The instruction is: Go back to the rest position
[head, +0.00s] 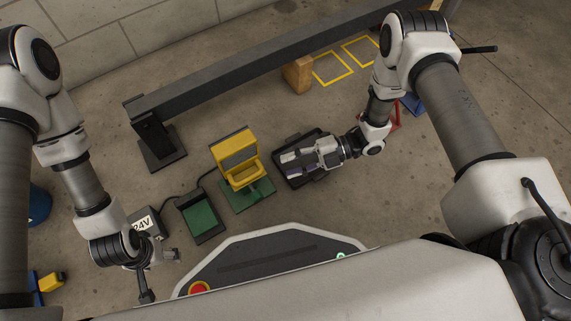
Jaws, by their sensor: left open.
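My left gripper (172,256) hangs low at the left, beside a grey box marked "24V" (144,222), and its jaws are open with nothing seen between them. My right gripper (308,156) reaches down from the upper right and lies over a black tray or block (290,181) on the floor. Its fingers overlap grey and purplish parts there. I cannot tell whether they touch or hold anything.
A yellow stand (236,150) on a green base and a dark tray with a green inside (202,217) stand between my grippers. A long dark beam (240,75) crosses behind, near a wooden block (297,75). Yellow floor outlines (331,68) lie at the back.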

